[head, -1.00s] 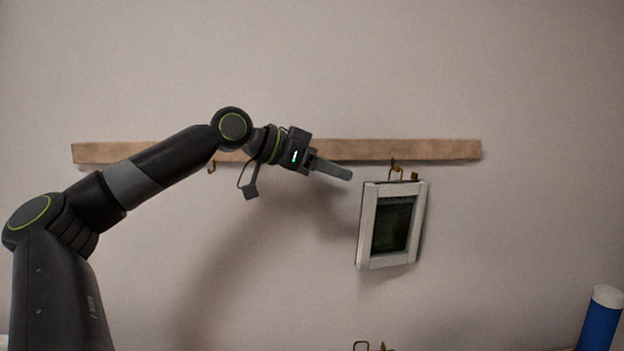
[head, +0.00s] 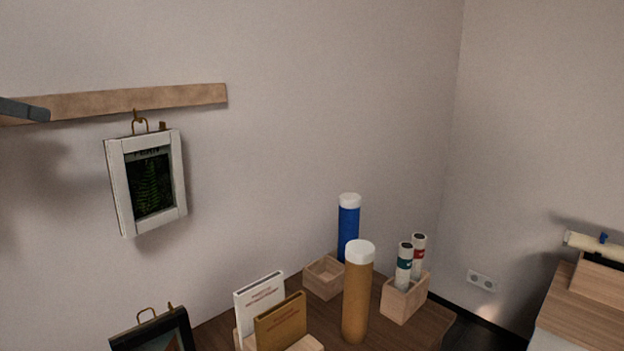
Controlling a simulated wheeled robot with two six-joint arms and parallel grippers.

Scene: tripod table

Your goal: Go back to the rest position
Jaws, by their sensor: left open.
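My left gripper (head: 24,110) shows only in part at the left edge, in front of the wooden rail (head: 150,98). It holds nothing that I can see and is apart from the picture frame. The white picture frame (head: 178,175), with a dark fern picture, hangs by a brass loop from a hook on the rail and is slightly tilted. The rest of my left arm is out of view. My right gripper is not in view.
Below is a wooden table (head: 425,325) with a blue tube (head: 348,228), a brown tube (head: 357,300), an open wooden box (head: 324,279), a box holding two small tubes (head: 404,298) and two books (head: 281,328). A dark frame (head: 152,333) stands lower left. Another surface (head: 572,312) is at right.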

